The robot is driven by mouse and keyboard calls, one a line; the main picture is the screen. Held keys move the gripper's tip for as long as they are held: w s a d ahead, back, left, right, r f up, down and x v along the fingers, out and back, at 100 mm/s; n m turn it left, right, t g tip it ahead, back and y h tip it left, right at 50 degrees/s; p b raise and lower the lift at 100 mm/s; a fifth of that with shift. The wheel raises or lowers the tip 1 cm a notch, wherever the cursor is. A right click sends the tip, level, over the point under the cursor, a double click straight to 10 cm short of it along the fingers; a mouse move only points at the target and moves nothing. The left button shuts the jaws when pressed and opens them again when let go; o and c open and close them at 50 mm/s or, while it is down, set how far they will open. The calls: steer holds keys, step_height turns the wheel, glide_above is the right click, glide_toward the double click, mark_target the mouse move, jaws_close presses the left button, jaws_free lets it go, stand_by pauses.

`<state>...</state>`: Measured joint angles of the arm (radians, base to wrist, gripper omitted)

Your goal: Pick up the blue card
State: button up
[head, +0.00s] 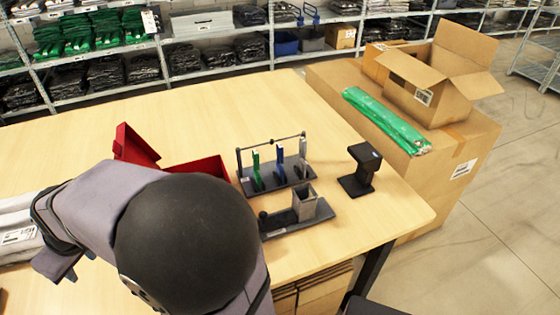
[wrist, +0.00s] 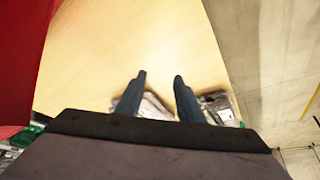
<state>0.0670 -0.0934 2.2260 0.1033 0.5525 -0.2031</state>
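In the head view, a narrow blue card (head: 280,154) stands upright in the middle of a small dark rack (head: 272,187) on the table. A green card (head: 256,170) stands to its left and a pale grey one (head: 303,158) to its right. My gripper (wrist: 160,85) shows in the wrist view with its two dark fingers apart and only table seen between the tips. It is away from the rack, and no blue card shows in the wrist view. In the head view my arm covers the front left of the table, and the fingers are not clear there.
A red bin (head: 205,168) stands left of the rack. A dark base with a square grey cup (head: 305,203) is in front of it, and a black stand (head: 360,171) is to the right. Pale packages (head: 17,230) lie at the left edge. The table's back left is clear.

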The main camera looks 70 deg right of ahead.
steer(key=w+d+r+t+h+p, duration=0.1)
steer(key=w+d+r+t+p, duration=0.15)
steer(key=r, duration=0.45)
steer(key=w+d+r+m+t+h+p, duration=0.1)
steer(key=w+d+r, duration=0.3)
steer(key=r, duration=0.3)
steer(key=w+d+r+t+h+p, duration=0.1)
steer(key=w+d+r+t+p, duration=0.1)
steer(key=w+d+r, duration=0.3)
steer(key=d+r+m+h, duration=0.2)
steer(key=d+r, duration=0.4)
steer(key=d, duration=0.2)
steer(key=s+d+f+m+g+h, duration=0.1)
steer(key=s+d+f+g+h, duration=0.1)
steer(key=s+d+f, duration=0.6)
steer(key=m+h+b, duration=0.2)
steer(key=m+b, duration=0.2)
steer(key=m, duration=0.2)
glide_toward(282, 152)
steer(key=w+d+f, duration=0.2)
steer(key=w+f, duration=0.1)
steer(key=shift+w+d+f, duration=0.1)
steer(key=shift+d+f, duration=0.05)
steer(key=shift+f, duration=0.1)
steer(key=shift+s+d+r+t+h+b, duration=0.3)
steer(key=shift+s+r+t+h, duration=0.15)
steer(key=shift+r, duration=0.25)
steer(key=shift+a+p+x, duration=0.2)
steer(key=shift+p+x, duration=0.6)
steer(key=shift+x, duration=2.85)
